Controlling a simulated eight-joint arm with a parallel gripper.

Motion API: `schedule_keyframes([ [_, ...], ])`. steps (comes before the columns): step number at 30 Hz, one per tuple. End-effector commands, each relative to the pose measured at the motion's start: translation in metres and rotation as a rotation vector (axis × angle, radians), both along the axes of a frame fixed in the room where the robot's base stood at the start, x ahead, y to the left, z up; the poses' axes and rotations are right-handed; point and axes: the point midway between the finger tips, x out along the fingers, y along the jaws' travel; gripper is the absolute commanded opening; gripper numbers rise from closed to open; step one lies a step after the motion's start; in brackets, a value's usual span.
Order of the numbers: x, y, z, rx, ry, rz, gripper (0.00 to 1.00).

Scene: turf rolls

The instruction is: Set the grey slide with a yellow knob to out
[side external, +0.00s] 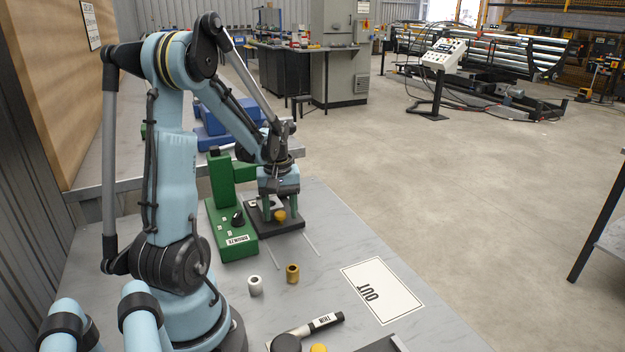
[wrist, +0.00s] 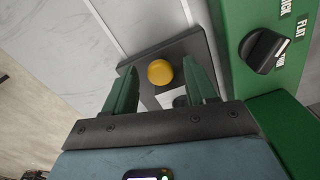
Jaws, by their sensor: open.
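The dark grey slide (side external: 290,228) with a yellow knob (side external: 280,216) lies on the table beside the green machine. In the wrist view the grey plate (wrist: 150,52) and its round yellow knob (wrist: 160,72) show ahead of my gripper. My gripper (side external: 280,212) points down over the slide, its two green fingers spread. In the wrist view the open gripper (wrist: 160,68) has a finger on each side of the knob, with gaps on both sides. I cannot tell whether the fingertips touch the plate. A white card marked OUT (side external: 382,290) lies flat at the right.
The green machine (side external: 228,240) with a black dial (side external: 238,217) stands close left of the slide; the dial also shows in the wrist view (wrist: 262,50). A silver cylinder (side external: 255,286), a brass cylinder (side external: 292,274) and a bar marked THIN (side external: 325,322) are nearer. Table right of the slide is clear.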

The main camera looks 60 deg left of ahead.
Motion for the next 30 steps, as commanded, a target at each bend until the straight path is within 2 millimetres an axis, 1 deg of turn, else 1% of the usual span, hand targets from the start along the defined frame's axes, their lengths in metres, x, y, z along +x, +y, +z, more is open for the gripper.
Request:
schedule_keyframes([
  [4, 0.000, 0.000, 0.000, 0.000, 0.000, 0.000, 0.56],
  [5, 0.000, 0.000, 0.000, 0.000, 0.000, 0.000, 0.55],
  [15, 0.000, 0.000, 0.000, 0.000, 0.000, 0.000, 0.03],
  [16, 0.000, 0.000, 0.000, 0.000, 0.000, 0.000, 0.00],
  [22, 0.000, 0.000, 0.000, 0.000, 0.000, 0.000, 0.00],
  [24, 0.000, -0.005, 0.001, 0.000, 0.000, -0.001, 0.00],
  [26, 0.001, -0.013, 0.001, 0.000, 0.000, -0.005, 0.00],
  [29, 0.001, -0.036, 0.001, -0.001, 0.000, -0.007, 0.00],
  [30, 0.001, -0.048, 0.001, -0.001, 0.000, -0.009, 0.00],
])
